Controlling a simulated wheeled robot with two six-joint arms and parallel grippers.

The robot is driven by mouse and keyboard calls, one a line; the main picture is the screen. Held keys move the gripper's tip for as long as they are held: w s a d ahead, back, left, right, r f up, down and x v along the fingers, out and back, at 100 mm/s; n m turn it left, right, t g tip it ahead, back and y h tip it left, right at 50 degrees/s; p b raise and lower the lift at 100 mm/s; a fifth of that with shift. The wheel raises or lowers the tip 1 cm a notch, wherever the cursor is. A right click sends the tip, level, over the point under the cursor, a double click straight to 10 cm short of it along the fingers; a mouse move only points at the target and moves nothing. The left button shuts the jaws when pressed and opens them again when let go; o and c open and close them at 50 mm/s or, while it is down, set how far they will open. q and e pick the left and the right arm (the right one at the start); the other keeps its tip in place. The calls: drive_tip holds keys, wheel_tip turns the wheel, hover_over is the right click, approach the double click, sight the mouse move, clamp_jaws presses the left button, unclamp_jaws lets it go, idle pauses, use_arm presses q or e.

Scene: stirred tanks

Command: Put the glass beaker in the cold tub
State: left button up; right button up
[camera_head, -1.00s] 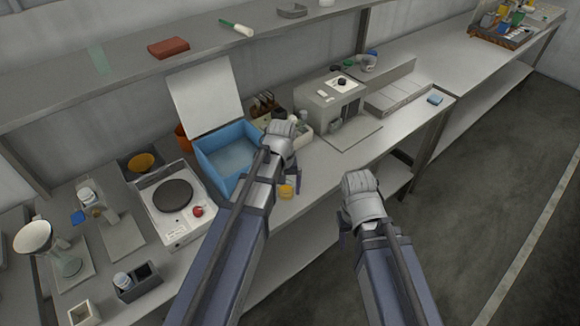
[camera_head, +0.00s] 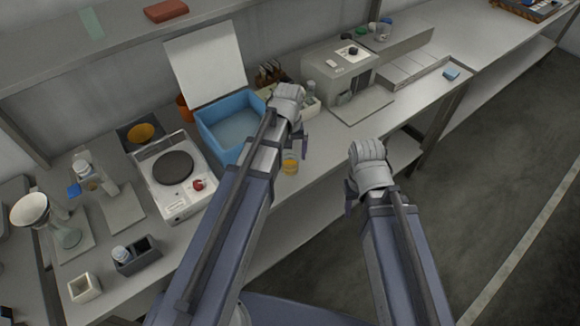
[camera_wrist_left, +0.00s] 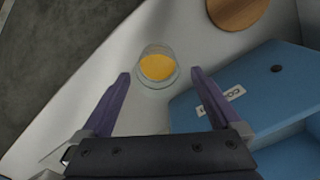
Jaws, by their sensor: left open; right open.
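The glass beaker (camera_head: 290,165) holds orange-yellow liquid and stands on the bench near its front edge, right of the cold tub. It also shows upright in the left wrist view (camera_wrist_left: 157,66). The cold tub (camera_head: 214,145) is a blue open box with its pale lid raised behind it. Its labelled blue wall (camera_wrist_left: 262,84) is right of the beaker in the left wrist view. My left gripper (camera_head: 298,140) is open above the beaker, its fingers pointing to either side of it, with nothing held. My right gripper (camera_head: 362,192) is open and empty in front of the bench.
A hotplate (camera_head: 160,195) with a dark round plate stands left of the tub. A grey machine (camera_head: 335,75) stands to the right. A round wooden piece (camera_wrist_left: 237,10) lies beyond the beaker in the left wrist view.

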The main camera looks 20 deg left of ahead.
use_arm(q)
drive_tip(key=shift+w+d+f+b, duration=0.1)
drive_tip(key=shift+d+f+b, duration=0.05)
drive_tip(key=shift+f+b, duration=2.45)
clamp_jaws()
drive_tip(key=shift+r, duration=0.15)
wheel_tip(320, 180, up, 10)
drive_tip(key=p, duration=1)
